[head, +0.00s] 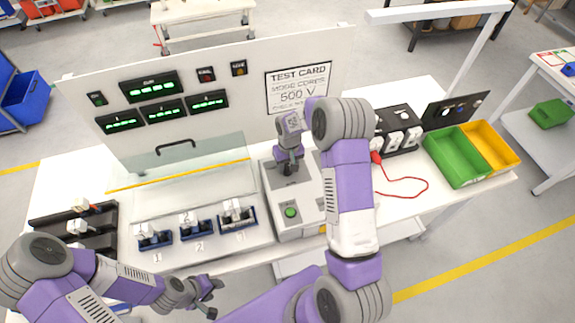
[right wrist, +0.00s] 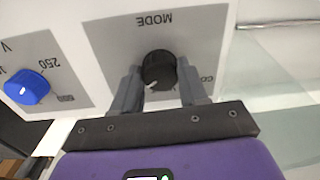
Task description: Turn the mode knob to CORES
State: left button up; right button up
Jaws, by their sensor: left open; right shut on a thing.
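The black mode knob (right wrist: 158,68) is under the upside-down word MODE in the right wrist view. Its white pointer mark points to the lower left there. A label starting with CO shows on the right side of the panel, partly hidden by a finger. My right gripper (right wrist: 160,88) is shut on the knob, one finger on each side. In the head view my right gripper (head: 287,168) reaches down onto the grey control box (head: 285,228), and it hides the knob. My left gripper (head: 207,298) is open and empty at the table's front edge.
A blue knob (right wrist: 27,87) for volts sits beside the mode panel. A test card (head: 298,88) reads MODE CORES, 500 V. A green button (head: 291,212) is on the box. A clear shield (head: 180,165) and green bin (head: 455,157) stand nearby.

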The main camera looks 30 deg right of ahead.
jog(key=shift+n, duration=0.3)
jog(key=shift+n+b, duration=0.75)
jog(key=shift+n, duration=0.15)
jog(key=n+b, duration=0.1)
jog(key=n, duration=0.1)
jog(key=shift+d+n, duration=0.1)
jog(key=shift+n, duration=0.3)
jog(key=n, duration=0.2)
jog(key=shift+w+n+b, duration=0.1)
jog(key=shift+n+b, duration=0.2)
jog(key=shift+b, duration=0.1)
jog(key=n, duration=0.3)
jog(key=shift+n, duration=0.3)
jog(key=n, duration=0.3)
jog(key=shift+n+b, duration=0.3)
jog(key=shift+n, duration=0.1)
jog(key=n, duration=0.2)
jog(key=shift+w+n, duration=0.1)
jog(key=shift+n, duration=0.2)
jog(key=n+p, duration=0.1)
jog(key=n, duration=0.5)
jog(key=shift+h, duration=0.3)
